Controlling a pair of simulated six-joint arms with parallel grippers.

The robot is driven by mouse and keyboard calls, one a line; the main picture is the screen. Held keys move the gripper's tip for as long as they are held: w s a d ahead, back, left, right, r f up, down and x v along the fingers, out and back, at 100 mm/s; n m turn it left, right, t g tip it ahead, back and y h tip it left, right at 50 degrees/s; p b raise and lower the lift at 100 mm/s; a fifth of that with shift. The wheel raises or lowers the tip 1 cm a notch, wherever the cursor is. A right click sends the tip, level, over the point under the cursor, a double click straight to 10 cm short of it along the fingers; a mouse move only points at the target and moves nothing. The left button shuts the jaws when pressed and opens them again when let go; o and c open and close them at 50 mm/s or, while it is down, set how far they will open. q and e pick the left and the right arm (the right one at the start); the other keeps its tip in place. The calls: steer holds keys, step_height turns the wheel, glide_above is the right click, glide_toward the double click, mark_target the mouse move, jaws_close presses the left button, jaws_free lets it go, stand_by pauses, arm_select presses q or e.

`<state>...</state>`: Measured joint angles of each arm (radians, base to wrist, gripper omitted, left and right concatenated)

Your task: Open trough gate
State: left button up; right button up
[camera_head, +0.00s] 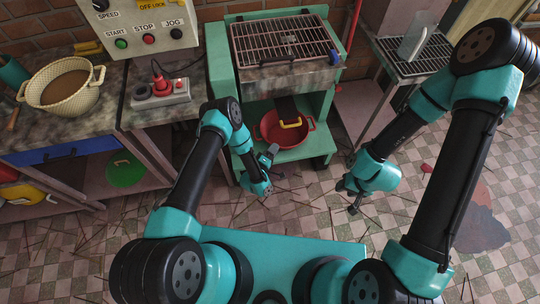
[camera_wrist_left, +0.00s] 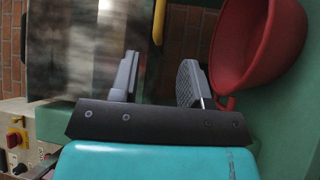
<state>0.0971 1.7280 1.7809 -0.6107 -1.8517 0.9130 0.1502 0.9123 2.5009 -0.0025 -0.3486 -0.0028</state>
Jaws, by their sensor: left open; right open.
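The green extruder machine (camera_head: 222,75) stands at the back centre, with a wire-rack trough (camera_head: 284,42) on top. Below the trough's front hangs a dark plate (camera_head: 286,107) with a yellow handle (camera_head: 291,125); I cannot tell for certain whether this is the gate. A red bowl (camera_head: 270,128) sits on the green shelf under it. My left gripper (camera_head: 269,155) is open and empty in front of the shelf. In the left wrist view its fingers (camera_wrist_left: 160,75) are apart, with the red bowl (camera_wrist_left: 255,45) to the right and part of a yellow bar (camera_wrist_left: 162,20) above. My right gripper (camera_head: 348,200) is open, low over the floor.
A control box (camera_head: 148,28) and a red switch block (camera_head: 160,90) are at the left, with a woven basket (camera_head: 62,92) on the counter. A metal table with a rack (camera_head: 415,55) stands at the right. Thin sticks litter the tiled floor (camera_head: 300,205).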

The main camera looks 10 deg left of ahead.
arm_select(q)
steer(key=shift+v, duration=1.6)
steer(key=s+a+r+m+g+y, duration=0.3)
steer(key=a+r+m+g, duration=0.3)
steer(key=a+g, duration=0.3)
steer(key=s+a+r+m+g+y, duration=0.1)
steer(key=s+a+r+g, duration=0.2)
steer(key=s+r, duration=0.2)
steer(key=s+a+r+m+g+y, duration=0.1)
steer(key=s+a+r+m+g, duration=0.1)
steer(key=s, duration=0.8)
step_height(320, 180, up, 3)
steer(key=a+g, duration=0.1)
steer(key=g, duration=0.1)
steer(key=shift+s+a+g, duration=0.25)
steer(key=shift+a+g, duration=0.05)
steer(key=shift+a, duration=0.05)
steer(key=shift+f, duration=0.15)
